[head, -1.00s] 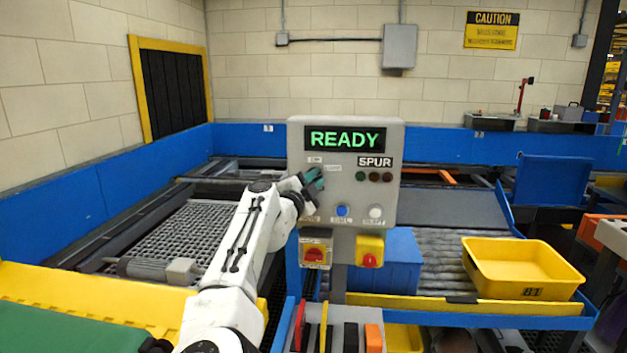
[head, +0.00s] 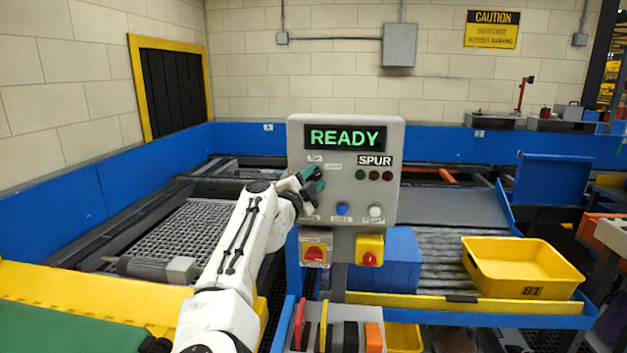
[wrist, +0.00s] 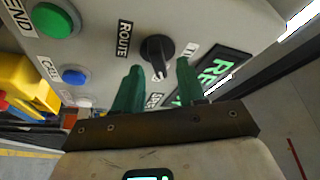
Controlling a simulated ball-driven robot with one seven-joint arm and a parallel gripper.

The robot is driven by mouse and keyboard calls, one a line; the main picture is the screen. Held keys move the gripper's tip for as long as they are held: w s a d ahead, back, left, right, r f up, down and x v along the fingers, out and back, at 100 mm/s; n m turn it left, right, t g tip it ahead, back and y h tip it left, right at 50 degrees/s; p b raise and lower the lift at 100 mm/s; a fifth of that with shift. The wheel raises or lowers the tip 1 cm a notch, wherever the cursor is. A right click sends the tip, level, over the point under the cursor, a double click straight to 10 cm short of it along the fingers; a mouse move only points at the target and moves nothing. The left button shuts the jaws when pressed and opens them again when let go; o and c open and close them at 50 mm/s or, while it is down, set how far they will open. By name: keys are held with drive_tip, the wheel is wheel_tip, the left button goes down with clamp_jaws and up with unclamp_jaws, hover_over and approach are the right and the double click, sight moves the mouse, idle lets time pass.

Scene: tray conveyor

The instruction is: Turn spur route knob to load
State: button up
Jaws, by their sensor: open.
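The grey control panel (head: 345,205) stands in front of me with a lit READY display (head: 345,138) and a SPUR label. In the wrist view, the black route knob (wrist: 155,50) sits beside the ROUTE label. Its white-marked pointer is directed down the picture, roughly toward a partly hidden label between the fingers. My gripper (wrist: 160,66) is open, its two green fingers on either side of the pointer end; contact cannot be told. In the head view, my gripper (head: 313,182) is at the panel's left side and hides the knob.
A green button (wrist: 55,20) and a blue button (wrist: 74,76) are near the knob. Below the panel are a red switch (head: 314,254) and a yellow-backed red switch (head: 369,259). A yellow tote (head: 523,270) rests on the right conveyor.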

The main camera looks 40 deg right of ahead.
drive_tip(key=b+v, duration=0.2)
drive_tip(key=v, duration=0.8)
drive_tip(key=shift+a, duration=0.1)
